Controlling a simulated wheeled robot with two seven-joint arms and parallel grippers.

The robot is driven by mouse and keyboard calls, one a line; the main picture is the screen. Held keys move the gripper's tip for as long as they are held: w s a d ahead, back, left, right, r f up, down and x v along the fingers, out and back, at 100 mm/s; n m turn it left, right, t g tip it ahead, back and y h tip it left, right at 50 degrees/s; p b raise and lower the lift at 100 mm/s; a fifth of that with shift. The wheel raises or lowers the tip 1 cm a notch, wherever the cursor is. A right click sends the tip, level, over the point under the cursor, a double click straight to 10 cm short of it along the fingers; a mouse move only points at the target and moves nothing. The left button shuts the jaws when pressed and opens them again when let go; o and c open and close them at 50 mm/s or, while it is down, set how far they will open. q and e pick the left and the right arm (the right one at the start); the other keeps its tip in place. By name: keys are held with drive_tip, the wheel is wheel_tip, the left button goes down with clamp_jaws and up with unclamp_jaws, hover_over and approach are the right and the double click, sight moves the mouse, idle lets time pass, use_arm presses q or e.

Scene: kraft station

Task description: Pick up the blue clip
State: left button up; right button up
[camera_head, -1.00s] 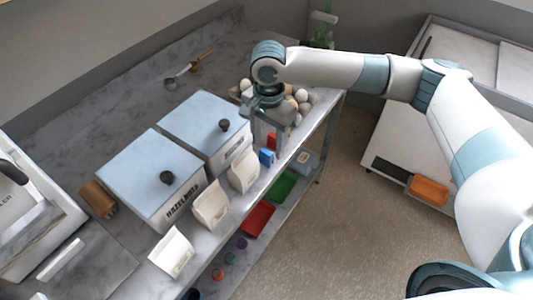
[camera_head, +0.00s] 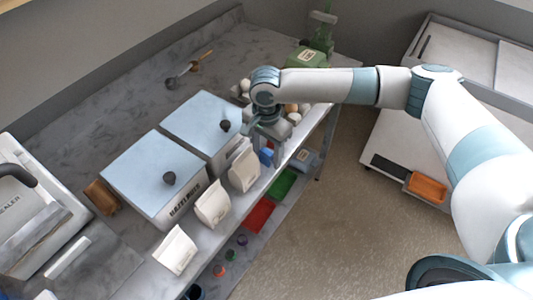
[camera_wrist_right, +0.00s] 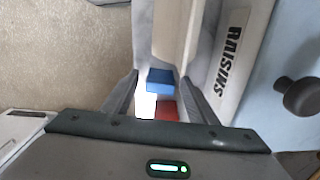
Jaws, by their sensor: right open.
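The blue clip (camera_head: 266,156) sits on the counter near its front edge, partly hidden behind my right gripper in the head view. In the right wrist view the blue clip (camera_wrist_right: 160,80) shows between the open fingers, a little beyond the tips. A red clip (camera_wrist_right: 166,110) lies just nearer than it, also between the fingers. My right gripper (camera_head: 266,148) is open and points down over the clips. The fingers (camera_wrist_right: 162,95) hold nothing. My left gripper is not in view.
Two blue-lidded bins (camera_head: 155,172) stand left of my right gripper, with cream paper bags (camera_head: 212,205) along the counter edge. Eggs (camera_head: 292,108) lie behind the gripper. Green (camera_head: 284,183) and red (camera_head: 260,214) trays sit on the lower shelf.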

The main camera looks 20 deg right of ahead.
sight(266, 151)
drive_tip(key=c, duration=1.1)
drive_tip(key=shift+r, duration=0.1)
drive_tip(key=shift+r+b, duration=0.35)
drive_tip(key=shift+r, duration=0.2)
wheel_tip(266, 151, up, 2)
drive_tip(key=shift+w+r+b, duration=0.1)
drive_tip(key=shift+b, duration=0.45)
drive_tip(key=s+d+r+b, duration=0.3)
drive_tip(key=s+d+r, duration=0.4)
drive_tip(key=s+d, duration=0.1)
drive_tip(key=shift+s+d+r, duration=0.15)
drive_tip(key=shift+s+r, duration=0.05)
drive_tip(key=shift+r, duration=0.1)
